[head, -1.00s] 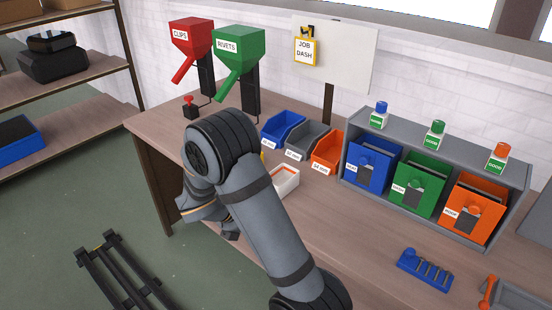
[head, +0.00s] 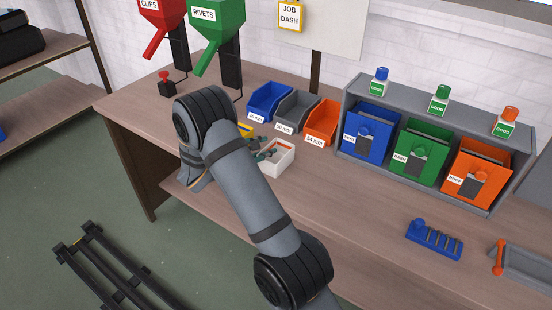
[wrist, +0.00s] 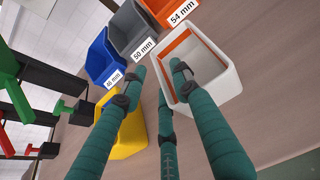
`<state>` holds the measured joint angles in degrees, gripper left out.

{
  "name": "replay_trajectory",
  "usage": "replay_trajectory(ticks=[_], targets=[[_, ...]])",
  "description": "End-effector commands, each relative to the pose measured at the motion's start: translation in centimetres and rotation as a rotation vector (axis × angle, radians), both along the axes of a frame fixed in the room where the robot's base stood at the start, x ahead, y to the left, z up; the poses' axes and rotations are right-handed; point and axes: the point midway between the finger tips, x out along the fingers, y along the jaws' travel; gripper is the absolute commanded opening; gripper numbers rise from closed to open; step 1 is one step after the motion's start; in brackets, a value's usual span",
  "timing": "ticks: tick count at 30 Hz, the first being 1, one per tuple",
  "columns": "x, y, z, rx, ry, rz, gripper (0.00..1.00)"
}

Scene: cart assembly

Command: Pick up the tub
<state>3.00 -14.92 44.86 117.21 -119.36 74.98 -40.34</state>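The white tub (head: 285,166), with orange showing inside, stands on the workbench in front of the small-parts bins. It also shows in the wrist view (wrist: 222,92). My gripper (wrist: 160,75) has teal fingers and is open. In the wrist view one fingertip lies over the tub's inside and the others lie left of its near-left wall, so the fingers appear to straddle that wall. I cannot tell whether they touch it. In the head view the fingers show at the tub's left side, and my arm hides part of the area.
A yellow bin (wrist: 128,138) sits close left of the tub. Blue (head: 268,99), grey (head: 296,110) and orange (head: 321,121) bins stand behind. A grey rack (head: 343,135) with coloured boxes is to the right.

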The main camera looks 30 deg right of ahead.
Motion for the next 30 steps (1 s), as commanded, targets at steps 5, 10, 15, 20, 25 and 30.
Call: replay_trajectory(ticks=[5,10,15,20,25,30], targets=[[0.77,-1.43,-0.6,0.001,-0.002,-0.001,0.3],[0.85,-1.51,-0.68,0.001,-0.002,0.0,0.3],[0.83,-1.51,-0.68,0.001,-0.002,0.0,0.24],[0.83,-1.5,-0.68,0.001,-0.002,0.0,0.15],[0.83,-1.49,-0.67,0.001,-0.002,0.0,0.05],[0.82,-1.49,-0.68,0.001,-0.002,-0.001,0.0]])
